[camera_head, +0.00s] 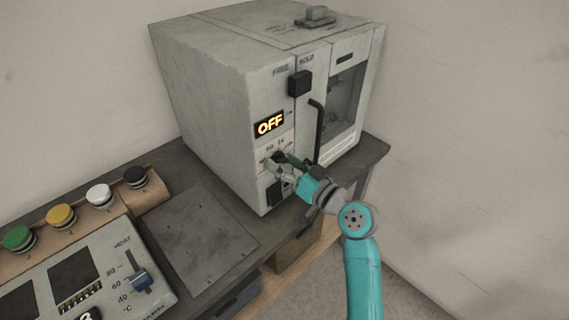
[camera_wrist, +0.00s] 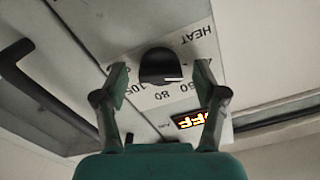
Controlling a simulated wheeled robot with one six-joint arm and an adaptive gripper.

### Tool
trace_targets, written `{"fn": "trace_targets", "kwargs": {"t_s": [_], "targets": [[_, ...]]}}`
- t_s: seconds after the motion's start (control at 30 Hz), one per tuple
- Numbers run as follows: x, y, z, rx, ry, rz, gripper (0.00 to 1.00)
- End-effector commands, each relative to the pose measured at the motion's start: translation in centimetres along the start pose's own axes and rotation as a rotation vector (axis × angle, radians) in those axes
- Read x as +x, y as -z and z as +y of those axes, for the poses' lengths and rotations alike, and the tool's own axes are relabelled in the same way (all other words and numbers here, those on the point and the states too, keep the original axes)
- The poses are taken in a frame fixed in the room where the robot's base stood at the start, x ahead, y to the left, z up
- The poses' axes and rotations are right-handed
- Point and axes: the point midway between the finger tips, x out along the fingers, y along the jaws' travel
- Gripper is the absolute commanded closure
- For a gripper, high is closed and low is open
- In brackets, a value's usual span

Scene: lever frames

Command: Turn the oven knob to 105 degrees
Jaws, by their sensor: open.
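The oven (camera_head: 218,120) is a grey box standing on the bench, and its display (camera_head: 269,123) reads OFF. The oven knob (camera_wrist: 160,66) is black and round with a white pointer line, set on a white scale plate marked HEAT with numbers including 80 and 105. The display (camera_wrist: 190,120) appears upside down in the wrist view. My gripper (camera_wrist: 164,82) is open, with one finger on each side of the knob and gaps showing between the fingers and the knob. In the head view my gripper (camera_head: 283,164) is at the oven front below the display, largely covering the knob.
A black door handle (camera_head: 317,132) stands out just right of my gripper. A black square button (camera_head: 299,83) is above the display, and a dark switch (camera_head: 274,193) is below the knob. A control panel with a blue slider (camera_head: 141,281) and several coloured buttons lie at left.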

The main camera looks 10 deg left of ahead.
Motion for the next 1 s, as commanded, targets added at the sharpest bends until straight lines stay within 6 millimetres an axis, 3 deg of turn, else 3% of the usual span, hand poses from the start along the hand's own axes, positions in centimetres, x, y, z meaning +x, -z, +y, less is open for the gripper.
{"fn": "trace_targets", "kwargs": {"t_s": [0.2,0.4,0.47,0.77,1.0], "targets": [[0.02,0.00,0.00,0.000,0.000,0.000,0.29],[0.01,0.00,0.00,0.000,0.000,0.000,0.79],[0.01,0.00,0.00,0.000,0.000,0.000,0.89],[0.01,0.00,0.00,0.031,0.000,0.000,0.89],[0.00,0.00,0.00,0.160,0.000,0.000,0.89]]}}
